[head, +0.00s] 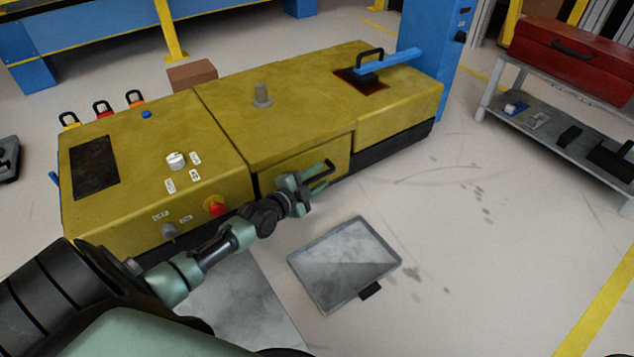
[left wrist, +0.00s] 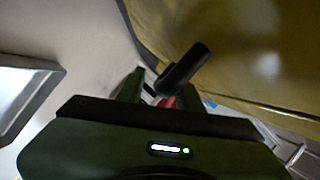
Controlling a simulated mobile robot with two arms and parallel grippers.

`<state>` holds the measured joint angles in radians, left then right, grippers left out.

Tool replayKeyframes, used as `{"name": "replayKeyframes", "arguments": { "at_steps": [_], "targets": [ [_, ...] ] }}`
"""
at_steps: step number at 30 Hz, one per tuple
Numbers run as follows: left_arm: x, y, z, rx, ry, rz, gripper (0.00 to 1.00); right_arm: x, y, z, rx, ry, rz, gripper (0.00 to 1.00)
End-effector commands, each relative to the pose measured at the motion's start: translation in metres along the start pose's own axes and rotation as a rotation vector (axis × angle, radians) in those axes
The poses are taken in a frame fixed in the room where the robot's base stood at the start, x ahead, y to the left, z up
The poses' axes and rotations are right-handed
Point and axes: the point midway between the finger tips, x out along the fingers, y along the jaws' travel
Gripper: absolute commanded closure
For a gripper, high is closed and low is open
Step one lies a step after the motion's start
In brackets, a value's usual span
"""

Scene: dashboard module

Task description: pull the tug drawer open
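The yellow tug (head: 225,140) stands across the head view. Its drawer (head: 338,163) is a yellow front panel low on the near side and looks shut. A black bar handle (head: 325,172) sticks out from the drawer front; it also shows in the left wrist view (left wrist: 186,66). My left gripper (head: 303,193) is at the near end of the handle. In the left wrist view its green fingers stand apart, with the handle reaching in between or just beyond them; contact cannot be told. My right gripper is not in view.
A grey tray (head: 345,262) lies on the floor before the drawer. A grey cart (head: 560,125) with a red toolbox (head: 575,58) stands at the right. A blue post (head: 432,45) rises behind the tug. The floor right of the tray is mostly clear.

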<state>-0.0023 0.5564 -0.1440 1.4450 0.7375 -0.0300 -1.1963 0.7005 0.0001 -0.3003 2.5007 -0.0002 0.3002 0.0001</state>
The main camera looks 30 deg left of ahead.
Motion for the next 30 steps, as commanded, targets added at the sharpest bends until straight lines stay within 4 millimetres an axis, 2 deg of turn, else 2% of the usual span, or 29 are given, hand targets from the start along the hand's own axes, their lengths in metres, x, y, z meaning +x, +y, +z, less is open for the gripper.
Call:
{"name": "replayKeyframes", "arguments": {
  "at_steps": [6, 7, 10, 11, 30],
  "targets": [
    [0.0007, -0.0006, -0.0004, 0.0, 0.0, 0.0, 0.64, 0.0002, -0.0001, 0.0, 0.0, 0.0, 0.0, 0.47],
    [0.0007, -0.0006, -0.0004, 0.0, 0.0, 0.0, 0.67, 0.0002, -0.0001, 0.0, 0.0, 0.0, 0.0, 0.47],
    [0.0006, -0.0005, -0.0003, 0.0, 0.0, 0.0, 0.94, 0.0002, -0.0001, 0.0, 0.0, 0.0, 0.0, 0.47],
    [0.0005, -0.0005, -0.0003, 0.0, 0.0, 0.0, 1.0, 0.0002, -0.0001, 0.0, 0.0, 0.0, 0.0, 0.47],
    [0.0003, -0.0002, 0.0001, 0.0, -0.001, 0.0, 1.0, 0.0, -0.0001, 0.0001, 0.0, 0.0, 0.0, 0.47]
  ]
}}
